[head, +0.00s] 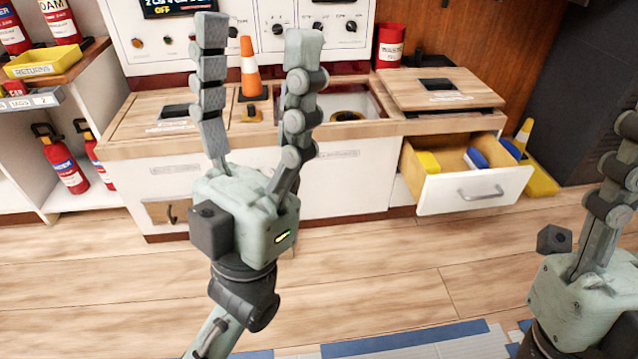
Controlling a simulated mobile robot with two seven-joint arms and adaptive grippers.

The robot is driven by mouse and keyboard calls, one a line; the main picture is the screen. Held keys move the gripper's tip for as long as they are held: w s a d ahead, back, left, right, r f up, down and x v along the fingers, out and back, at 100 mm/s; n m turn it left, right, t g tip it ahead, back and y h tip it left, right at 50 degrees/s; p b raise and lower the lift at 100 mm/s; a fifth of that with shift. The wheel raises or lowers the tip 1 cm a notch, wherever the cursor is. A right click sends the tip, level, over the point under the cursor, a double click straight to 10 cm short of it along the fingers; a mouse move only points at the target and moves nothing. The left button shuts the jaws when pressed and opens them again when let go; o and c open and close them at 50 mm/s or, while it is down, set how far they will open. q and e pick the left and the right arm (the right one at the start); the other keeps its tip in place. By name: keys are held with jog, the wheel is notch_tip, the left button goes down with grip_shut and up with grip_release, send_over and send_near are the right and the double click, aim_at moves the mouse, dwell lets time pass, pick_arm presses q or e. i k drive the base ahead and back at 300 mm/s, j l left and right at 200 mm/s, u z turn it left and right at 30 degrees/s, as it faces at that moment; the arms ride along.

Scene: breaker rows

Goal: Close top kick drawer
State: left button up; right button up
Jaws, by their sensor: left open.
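A white-fronted drawer (475,190) with a grey bar handle (481,193) stands pulled out at the right end of the counter. Inside it are a yellow item (427,162) and a blue item (476,158). My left gripper (257,38) is open and empty, pointing up in front of the middle of the counter, to the left of the drawer and apart from it. My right gripper (624,128) is at the right edge, right of the drawer; the frame cuts it off, so its opening is unclear.
The wood-topped counter (120,150) has white fronts and a small lower-left panel with a dark hook (171,212). An orange cone (249,70) stands on it. Fire extinguishers (62,165) fill the left shelf. A yellow-based cone (541,180) stands beyond the drawer.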

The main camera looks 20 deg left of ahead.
aim_at(457, 186)
jog(key=i+j, duration=0.2)
jog(key=i, duration=0.3)
jog(key=i+j+u, duration=0.1)
jog(key=i, duration=0.4)
jog(key=j, duration=0.1)
